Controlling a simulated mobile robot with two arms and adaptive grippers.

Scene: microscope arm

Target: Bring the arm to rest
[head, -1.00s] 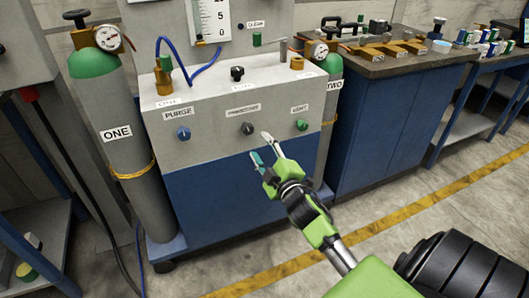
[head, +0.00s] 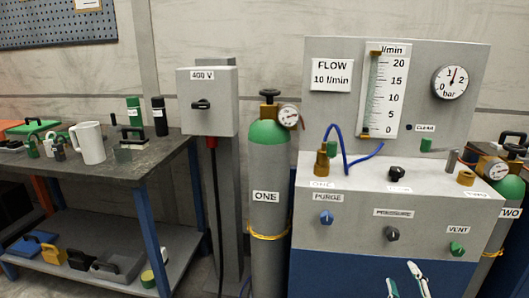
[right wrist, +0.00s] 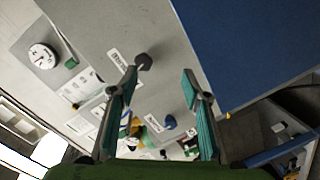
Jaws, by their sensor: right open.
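My right gripper (head: 405,280) shows at the bottom edge of the head view, in front of the blue lower part of the flow panel (head: 340,258). It is below the dark PRESSURE knob (head: 391,233) and left of the green VENT knob (head: 457,248). In the right wrist view the two teal-padded fingers (right wrist: 160,85) stand apart with nothing between their tips. One fingertip overlaps the edge of the dark knob (right wrist: 144,61) there; I cannot tell whether they touch. Most of the right arm is out of the head view. My left gripper is not in view.
Gas cylinder ONE (head: 268,170) stands left of the panel, and cylinder TWO (head: 510,190) is at its right. A grey 400 V box (head: 207,115) on a post stands behind. A workbench (head: 115,175) with a white mug (head: 90,142) is at the left.

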